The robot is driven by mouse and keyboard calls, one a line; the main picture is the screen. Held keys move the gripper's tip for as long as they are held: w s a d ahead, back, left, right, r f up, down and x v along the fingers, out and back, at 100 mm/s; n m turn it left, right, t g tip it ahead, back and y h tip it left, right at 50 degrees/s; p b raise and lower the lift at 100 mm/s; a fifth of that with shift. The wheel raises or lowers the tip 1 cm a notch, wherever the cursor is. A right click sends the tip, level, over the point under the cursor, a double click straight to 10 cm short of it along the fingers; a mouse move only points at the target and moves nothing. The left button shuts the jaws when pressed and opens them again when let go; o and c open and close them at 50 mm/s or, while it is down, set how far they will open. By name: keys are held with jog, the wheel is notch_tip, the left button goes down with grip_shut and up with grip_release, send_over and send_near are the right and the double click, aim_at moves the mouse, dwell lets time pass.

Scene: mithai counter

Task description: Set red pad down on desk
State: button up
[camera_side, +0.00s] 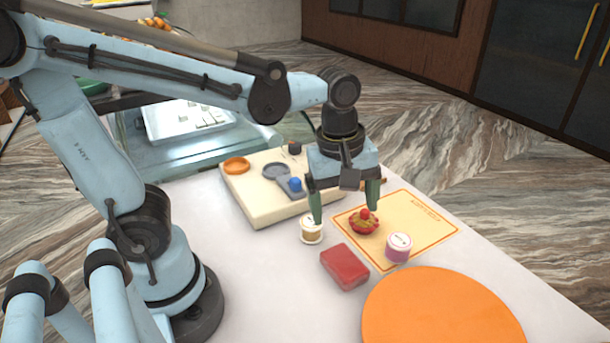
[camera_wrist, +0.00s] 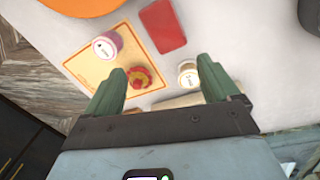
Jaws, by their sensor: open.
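The red pad (camera_side: 345,267) is a flat red block lying on the pale desk (camera_side: 270,290), just in front of the orange-bordered mat. It also shows in the wrist view (camera_wrist: 162,26), lying flat beyond the fingertips. My gripper (camera_side: 344,207) is open above the desk, behind the pad and apart from it. Its two green fingers (camera_wrist: 160,84) are spread wide with nothing held between them. The pad is fully in sight in the side view.
A yellow mat (camera_side: 425,230) carries a red flower-like item (camera_side: 364,222) and a pink-sided jar (camera_side: 398,248). A second jar (camera_side: 311,230) stands near a finger. An orange disc (camera_side: 440,310) lies in front. A cream board (camera_side: 245,201) with small items is behind.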

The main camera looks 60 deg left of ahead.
jog(key=a+m+t, duration=0.1)
jog(key=m+t, duration=0.1)
jog(key=m, duration=0.3)
jog(key=a+m+t, duration=0.2)
jog(key=m, duration=0.2)
jog(key=a+m+t, duration=0.1)
jog(key=a+m, duration=0.1)
jog(key=m, duration=0.3)
jog(key=shift+s+r+m+t, duration=0.2)
jog(key=shift+r+m+t, duration=0.1)
jog(key=shift+r+t, duration=0.1)
dwell(0.4)
